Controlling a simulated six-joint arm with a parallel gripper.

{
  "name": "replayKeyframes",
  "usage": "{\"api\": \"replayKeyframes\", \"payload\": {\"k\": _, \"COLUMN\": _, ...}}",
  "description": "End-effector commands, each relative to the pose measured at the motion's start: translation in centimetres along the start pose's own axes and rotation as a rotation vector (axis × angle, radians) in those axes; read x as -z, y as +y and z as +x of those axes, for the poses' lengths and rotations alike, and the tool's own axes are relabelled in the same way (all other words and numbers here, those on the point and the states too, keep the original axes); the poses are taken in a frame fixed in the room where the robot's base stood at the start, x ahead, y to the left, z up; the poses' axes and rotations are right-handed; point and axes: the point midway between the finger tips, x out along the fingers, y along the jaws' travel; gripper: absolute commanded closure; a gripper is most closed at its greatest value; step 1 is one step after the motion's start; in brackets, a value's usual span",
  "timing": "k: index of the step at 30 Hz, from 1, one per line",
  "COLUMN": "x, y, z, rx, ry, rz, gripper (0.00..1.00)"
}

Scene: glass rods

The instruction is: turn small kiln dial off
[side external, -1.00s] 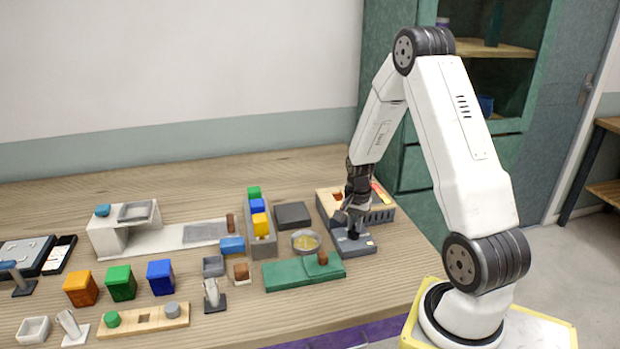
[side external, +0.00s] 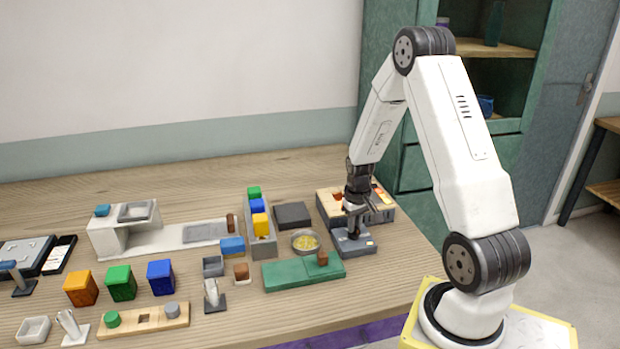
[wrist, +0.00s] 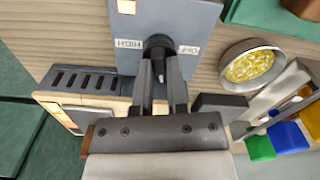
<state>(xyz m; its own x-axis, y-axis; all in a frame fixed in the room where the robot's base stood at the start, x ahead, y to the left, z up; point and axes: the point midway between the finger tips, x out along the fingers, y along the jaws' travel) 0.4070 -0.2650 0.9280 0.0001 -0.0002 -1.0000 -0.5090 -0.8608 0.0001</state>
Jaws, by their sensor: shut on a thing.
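The small kiln dial (wrist: 158,42) is a dark round knob on a blue-grey panel (wrist: 165,18) in the wrist view. Upside-down labels flank it: HIGH (wrist: 128,43) on the left and OFF (wrist: 188,49) on the right. My gripper (wrist: 160,70) is shut on the dial, with a finger on each side. In the side external view my gripper (side external: 354,230) points down over the low grey dial unit (side external: 362,247) near the table's right edge. The fingers partly cover the knob, so I cannot tell which way it points.
A slotted kiln box (side external: 380,215) with a pale top stands just behind the dial unit. A bowl of yellow bits (side external: 306,241) and a green board (side external: 290,275) lie to the left. A dark grey block (side external: 293,215) sits behind the bowl.

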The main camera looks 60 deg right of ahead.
Motion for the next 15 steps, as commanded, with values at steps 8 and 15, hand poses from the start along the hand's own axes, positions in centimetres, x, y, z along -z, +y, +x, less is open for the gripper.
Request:
{"api": "replayKeyframes", "payload": {"k": 8, "x": -0.04, "y": -0.03, "z": -0.02, "rx": 0.001, "ry": -0.001, "rz": -0.262, "gripper": 1.00}}
{"api": "replayKeyframes", "payload": {"k": 15, "x": -0.04, "y": -0.02, "z": -0.02, "rx": 0.001, "ry": -0.001, "rz": -0.490, "gripper": 1.00}}
